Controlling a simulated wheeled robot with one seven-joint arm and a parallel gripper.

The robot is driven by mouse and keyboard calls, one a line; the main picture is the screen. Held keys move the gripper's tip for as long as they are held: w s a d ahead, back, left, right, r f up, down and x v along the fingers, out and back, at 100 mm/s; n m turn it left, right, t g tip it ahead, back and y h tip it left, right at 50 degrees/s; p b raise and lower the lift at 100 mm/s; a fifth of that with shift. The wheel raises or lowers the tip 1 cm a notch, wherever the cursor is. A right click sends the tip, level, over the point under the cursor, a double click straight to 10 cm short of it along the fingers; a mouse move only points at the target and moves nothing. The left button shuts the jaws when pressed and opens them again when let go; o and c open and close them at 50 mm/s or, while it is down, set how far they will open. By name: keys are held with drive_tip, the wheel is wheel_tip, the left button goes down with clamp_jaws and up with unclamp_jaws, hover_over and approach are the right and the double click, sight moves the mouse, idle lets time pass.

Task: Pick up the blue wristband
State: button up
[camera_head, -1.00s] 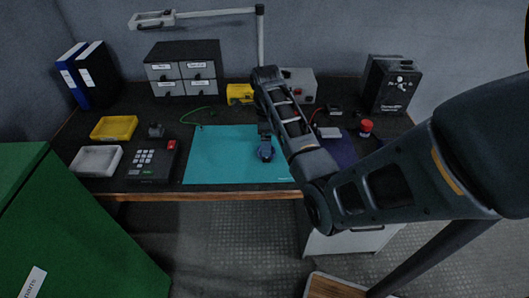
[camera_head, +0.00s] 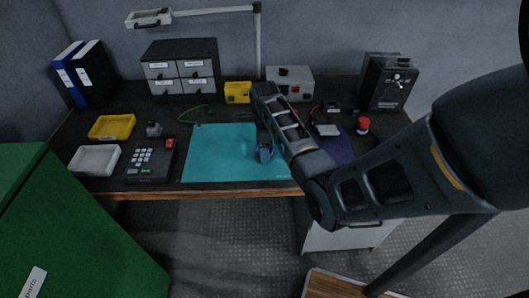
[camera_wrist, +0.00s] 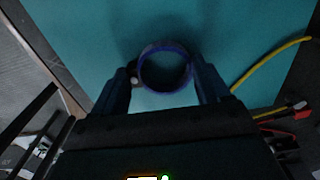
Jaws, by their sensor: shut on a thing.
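The blue wristband (camera_wrist: 165,46) is a dark ring with a blue rim, seen from above in the wrist view. It sits between the two fingers of my gripper (camera_wrist: 166,78), which is shut on it at both sides. In the head view my gripper (camera_head: 264,148) is low over the teal mat (camera_head: 216,152), near its right part. The band is hard to tell from the fingers there. I cannot tell whether the band touches the mat.
A keypad phone (camera_head: 150,160), yellow tray (camera_head: 112,127) and white tray (camera_head: 95,158) stand left of the mat. A red-capped item (camera_head: 363,125) and a black box (camera_head: 386,82) are on the right. Drawers (camera_head: 181,67) and a lamp post (camera_head: 257,45) stand behind.

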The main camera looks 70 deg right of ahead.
drive_tip(key=c, duration=0.4)
drive_tip(key=shift+c, duration=0.2)
